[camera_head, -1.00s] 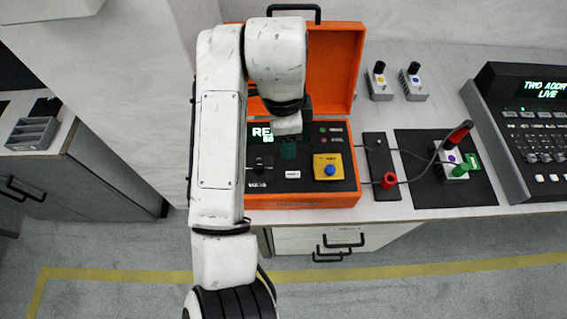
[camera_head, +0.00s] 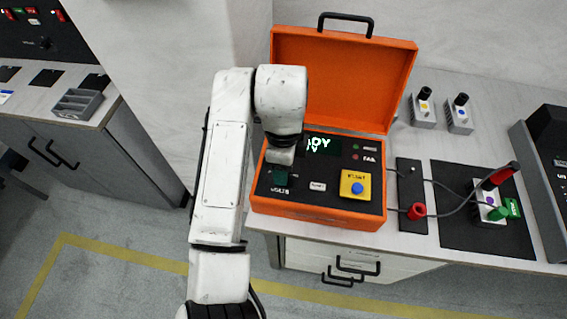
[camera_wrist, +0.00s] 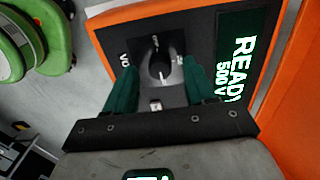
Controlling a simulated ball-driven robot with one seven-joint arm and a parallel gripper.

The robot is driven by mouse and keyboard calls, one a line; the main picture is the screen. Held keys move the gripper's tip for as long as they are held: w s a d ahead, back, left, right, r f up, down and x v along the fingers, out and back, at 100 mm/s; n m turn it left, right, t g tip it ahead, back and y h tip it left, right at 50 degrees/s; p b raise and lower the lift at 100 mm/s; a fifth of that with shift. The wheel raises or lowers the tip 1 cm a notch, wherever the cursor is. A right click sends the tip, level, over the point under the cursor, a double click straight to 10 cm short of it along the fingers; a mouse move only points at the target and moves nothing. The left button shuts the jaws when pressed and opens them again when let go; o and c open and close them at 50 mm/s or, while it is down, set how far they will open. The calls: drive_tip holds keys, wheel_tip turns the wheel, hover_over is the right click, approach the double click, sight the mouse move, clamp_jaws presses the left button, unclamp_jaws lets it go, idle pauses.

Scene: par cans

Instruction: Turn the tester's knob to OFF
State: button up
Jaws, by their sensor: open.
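The tester is an orange open case (camera_head: 320,215) with a black panel. Its dark knob (camera_wrist: 160,66) shows in the wrist view, on a dark square plate with small white labels around it. Its pointer direction is hard to tell. The tester's display (camera_wrist: 237,70) reads READY 500 V. My gripper (camera_wrist: 159,68) is open, its two green fingers on either side of the knob in the picture; I cannot tell whether they touch it. In the head view my gripper (camera_head: 281,176) is over the left part of the panel and hides the knob.
A yellow box with a blue button (camera_head: 356,187) is on the panel's right. The raised lid (camera_head: 345,75) stands behind. Right of the case are a black strip with a red plug (camera_head: 417,211), cables, and a black mat (camera_head: 455,225) with a clipped can.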

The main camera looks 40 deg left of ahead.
drive_tip(key=shift+f, duration=0.45)
clamp_jaws()
idle(0.3)
